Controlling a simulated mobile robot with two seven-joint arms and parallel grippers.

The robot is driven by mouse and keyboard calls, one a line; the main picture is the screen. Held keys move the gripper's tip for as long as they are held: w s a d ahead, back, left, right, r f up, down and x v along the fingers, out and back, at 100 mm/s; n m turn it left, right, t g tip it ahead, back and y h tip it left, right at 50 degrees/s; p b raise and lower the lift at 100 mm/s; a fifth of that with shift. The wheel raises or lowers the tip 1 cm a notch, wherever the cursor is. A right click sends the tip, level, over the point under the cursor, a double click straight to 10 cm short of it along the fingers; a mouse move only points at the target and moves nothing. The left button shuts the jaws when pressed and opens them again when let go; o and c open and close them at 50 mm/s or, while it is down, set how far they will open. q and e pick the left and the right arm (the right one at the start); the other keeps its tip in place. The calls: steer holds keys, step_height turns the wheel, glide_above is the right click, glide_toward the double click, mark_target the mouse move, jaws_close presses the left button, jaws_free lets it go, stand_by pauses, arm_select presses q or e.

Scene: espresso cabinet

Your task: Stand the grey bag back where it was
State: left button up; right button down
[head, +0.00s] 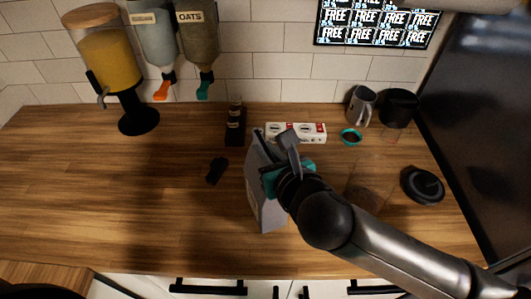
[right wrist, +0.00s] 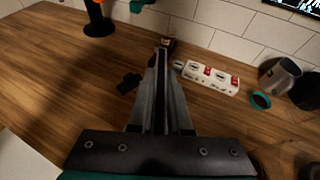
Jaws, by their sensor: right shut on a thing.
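The grey bag (head: 262,195) is near the middle of the wooden counter in the head view, roughly upright with a slight lean. I cannot tell whether its base touches the wood. My right gripper (head: 284,150) is shut on its upper part, coming from the right. In the right wrist view the gripper's long grey fingers (right wrist: 162,95) point toward the back wall, and the bag is hard to tell apart from them. The arm hides part of the bag's right side. My left gripper is not in view.
A white box (head: 297,132) and a dark bottle (head: 236,125) stand behind the bag. A small black object (head: 217,170) lies to its left. A clear container (head: 370,185), a black lid (head: 423,185) and a metal jug (head: 361,106) are to the right.

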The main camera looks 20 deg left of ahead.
steer(key=shift+f, duration=0.2)
steer(key=shift+f, duration=0.15)
steer(key=c, duration=0.9)
jaws_free()
steer(key=shift+o, duration=0.2)
steer(key=shift+s+d+r, duration=0.1)
steer(key=shift+r, duration=0.1)
steer(key=p+v, duration=0.2)
steer(key=v, duration=0.9)
steer(key=shift+s+d+p, duration=0.15)
steer(key=shift+s+p, duration=0.15)
